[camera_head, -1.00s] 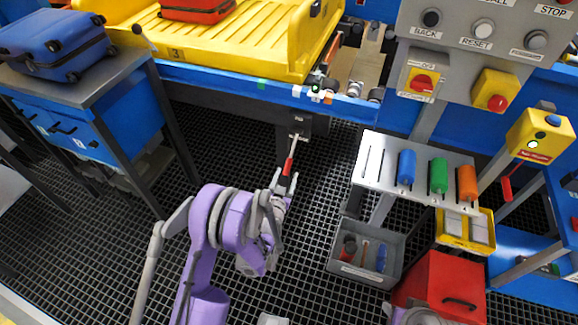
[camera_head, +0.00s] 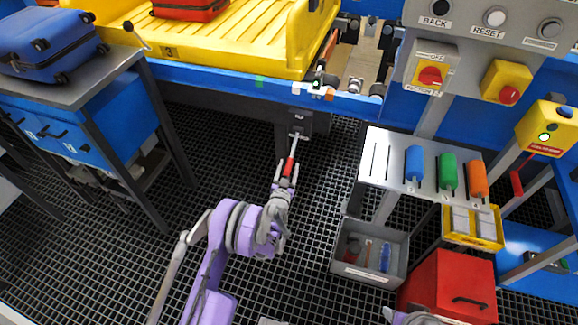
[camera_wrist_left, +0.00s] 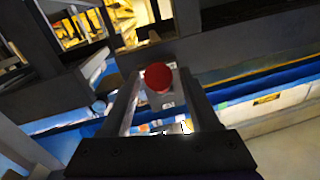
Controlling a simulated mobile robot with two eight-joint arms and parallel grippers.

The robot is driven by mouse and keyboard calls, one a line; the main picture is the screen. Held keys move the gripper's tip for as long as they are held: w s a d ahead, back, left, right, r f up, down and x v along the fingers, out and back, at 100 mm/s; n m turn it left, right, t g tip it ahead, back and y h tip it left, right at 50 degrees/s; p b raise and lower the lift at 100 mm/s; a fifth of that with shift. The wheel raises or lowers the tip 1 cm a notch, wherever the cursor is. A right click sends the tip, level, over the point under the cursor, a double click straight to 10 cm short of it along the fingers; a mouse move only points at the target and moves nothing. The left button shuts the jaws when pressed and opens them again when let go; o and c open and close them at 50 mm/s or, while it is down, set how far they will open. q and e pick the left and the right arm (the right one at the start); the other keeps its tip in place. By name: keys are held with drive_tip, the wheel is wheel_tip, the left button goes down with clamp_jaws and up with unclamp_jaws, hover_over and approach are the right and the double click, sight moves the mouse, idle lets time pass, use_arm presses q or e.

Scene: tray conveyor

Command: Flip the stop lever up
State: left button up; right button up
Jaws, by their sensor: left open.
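The stop lever is a thin metal rod with a red grip (camera_head: 290,167). It slants down from a dark bracket (camera_head: 300,124) under the conveyor's blue edge. My left gripper (camera_head: 287,171) is open, with its fingers on either side of the red grip in the head view. In the left wrist view the round red end of the grip (camera_wrist_left: 158,76) shows between the two open fingers (camera_wrist_left: 163,95). I cannot tell whether the fingers touch it. The right gripper does not show clearly; only a bit of my arm is at the bottom edge.
A yellow tray (camera_head: 205,45) with a red suitcase (camera_head: 190,8) sits on the conveyor above. A blue suitcase (camera_head: 48,42) lies on the left bench. At right are a button panel (camera_head: 470,45), a rack with coloured handles (camera_head: 385,180), a grey bin (camera_head: 345,268) and a red box (camera_head: 440,280).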

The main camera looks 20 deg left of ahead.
use_arm(q)
drive_tip(key=shift+w+a, duration=0.1)
drive_tip(key=shift+w, duration=0.45)
clamp_jaws()
idle(1.1)
